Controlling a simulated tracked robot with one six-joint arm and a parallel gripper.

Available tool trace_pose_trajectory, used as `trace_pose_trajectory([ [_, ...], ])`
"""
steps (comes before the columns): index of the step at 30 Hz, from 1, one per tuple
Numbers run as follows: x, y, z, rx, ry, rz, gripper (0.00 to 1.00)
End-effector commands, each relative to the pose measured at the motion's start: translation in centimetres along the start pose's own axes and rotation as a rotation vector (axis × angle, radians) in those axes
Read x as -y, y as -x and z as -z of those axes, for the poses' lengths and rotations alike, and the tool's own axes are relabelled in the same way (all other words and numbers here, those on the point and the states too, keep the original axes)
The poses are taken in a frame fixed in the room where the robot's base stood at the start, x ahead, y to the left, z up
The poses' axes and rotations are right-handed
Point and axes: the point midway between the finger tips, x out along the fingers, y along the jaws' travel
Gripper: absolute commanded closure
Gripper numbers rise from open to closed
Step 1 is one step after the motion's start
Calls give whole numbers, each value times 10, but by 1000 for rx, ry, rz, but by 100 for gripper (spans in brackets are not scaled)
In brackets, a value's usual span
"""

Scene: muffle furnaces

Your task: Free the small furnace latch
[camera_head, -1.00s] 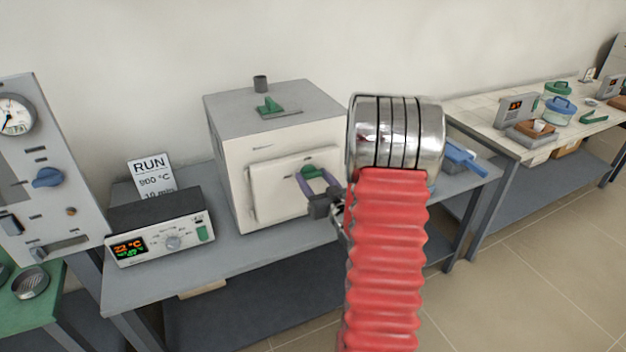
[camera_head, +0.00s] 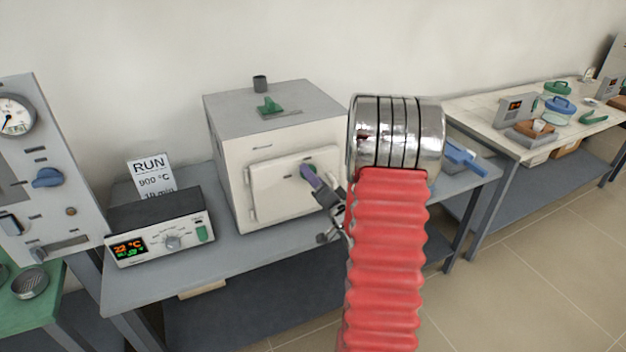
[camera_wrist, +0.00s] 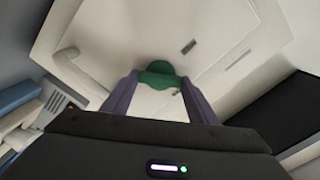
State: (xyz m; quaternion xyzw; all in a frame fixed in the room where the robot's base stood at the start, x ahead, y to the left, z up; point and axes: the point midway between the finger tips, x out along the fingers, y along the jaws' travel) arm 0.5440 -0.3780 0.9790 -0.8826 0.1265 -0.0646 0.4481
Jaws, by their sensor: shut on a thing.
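The small furnace (camera_head: 262,125) is a cream box with a grey top, standing on the grey bench. Its door (camera_head: 278,190) looks shut in the head view. The green latch (camera_head: 312,167) is on the right part of the door, partly hidden by my gripper. My gripper (camera_head: 306,171) has purple fingers and reaches the latch from the front right. In the wrist view the green latch (camera_wrist: 158,74) lies between the tips of my gripper (camera_wrist: 158,80), which is shut on it. The furnace door (camera_wrist: 215,30) fills the upper part of that view.
A controller box (camera_head: 160,228) with a lit display stands left of the furnace, before a RUN sign (camera_head: 153,175). A gauge panel (camera_head: 45,165) stands at far left. A blue-handled object (camera_head: 462,158) lies on the bench to the right.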

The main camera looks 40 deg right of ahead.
Motion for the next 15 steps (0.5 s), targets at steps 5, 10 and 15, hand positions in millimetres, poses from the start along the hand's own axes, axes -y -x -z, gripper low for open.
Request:
trace_pose_trajectory([
  [5, -2, 0, 0, -1, -166, -2, 69],
  [10, -3, 0, 0, -1, -325, -3, 69],
  [15, -4, 0, 0, -2, -464, -4, 69],
])
